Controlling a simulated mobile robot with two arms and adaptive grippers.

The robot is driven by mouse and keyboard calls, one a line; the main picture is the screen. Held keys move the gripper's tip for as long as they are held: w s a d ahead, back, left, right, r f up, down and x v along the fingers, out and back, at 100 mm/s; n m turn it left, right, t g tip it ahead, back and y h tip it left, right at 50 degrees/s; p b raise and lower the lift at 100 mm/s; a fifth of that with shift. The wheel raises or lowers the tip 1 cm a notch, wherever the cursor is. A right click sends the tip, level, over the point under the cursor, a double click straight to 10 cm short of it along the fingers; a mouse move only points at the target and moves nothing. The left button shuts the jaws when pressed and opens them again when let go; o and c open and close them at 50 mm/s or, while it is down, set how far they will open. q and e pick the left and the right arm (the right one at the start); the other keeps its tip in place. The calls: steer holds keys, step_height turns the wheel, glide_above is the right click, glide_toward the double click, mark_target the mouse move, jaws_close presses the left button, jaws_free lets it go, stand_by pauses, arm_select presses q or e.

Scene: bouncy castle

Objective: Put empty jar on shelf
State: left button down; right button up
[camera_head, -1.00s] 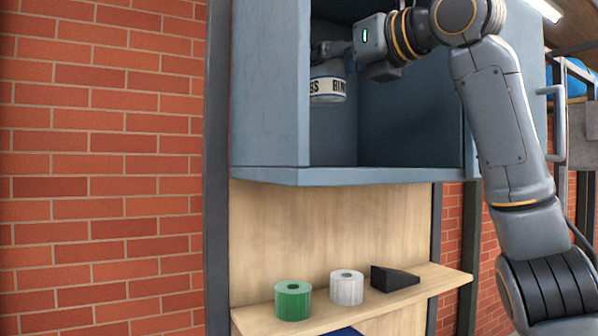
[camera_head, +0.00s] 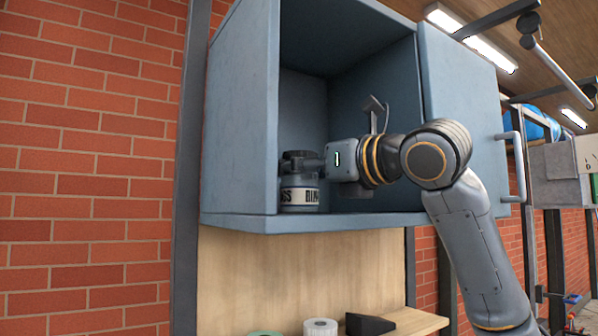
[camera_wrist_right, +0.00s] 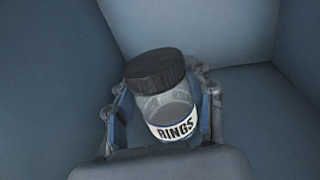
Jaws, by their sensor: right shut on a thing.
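The jar (camera_head: 299,192) has a dark lid, clear sides and a white label reading RINGS. It is inside the open blue wall cabinet (camera_head: 240,130), at the left of its floor, close to or touching it. My right gripper (camera_head: 303,163) reaches in from the right and is shut on the jar. In the right wrist view the jar (camera_wrist_right: 168,100) sits between the two fingers (camera_wrist_right: 163,112), slightly tilted in the picture, with its lid above the fingers. The jar looks empty through its clear side. My left gripper is not in view.
The cabinet door (camera_head: 465,120) stands open at the right with a grey handle (camera_head: 514,165). A lower wooden shelf (camera_head: 415,322) holds a white roll (camera_head: 320,327), a green roll (camera_head: 265,333) and a black wedge (camera_head: 369,324). The cabinet's right half is free apart from my arm.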

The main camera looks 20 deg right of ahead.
steer(key=shift+f, duration=0.1)
steer(key=o, duration=1.2)
steer(key=shift+a, duration=0.1)
steer(key=shift+c, duration=0.2)
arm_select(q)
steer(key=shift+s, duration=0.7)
arm_select(e)
steer(key=shift+r, duration=0.2)
steer(key=shift+s+d+f, duration=0.1)
steer(key=shift+s+d, duration=0.1)
steer(key=shift+s, duration=0.15)
arm_select(q)
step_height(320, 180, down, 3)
steer(key=b, duration=0.3)
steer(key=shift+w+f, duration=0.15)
arm_select(e)
steer(key=v, duration=1.1)
steer(key=shift+s, duration=0.15)
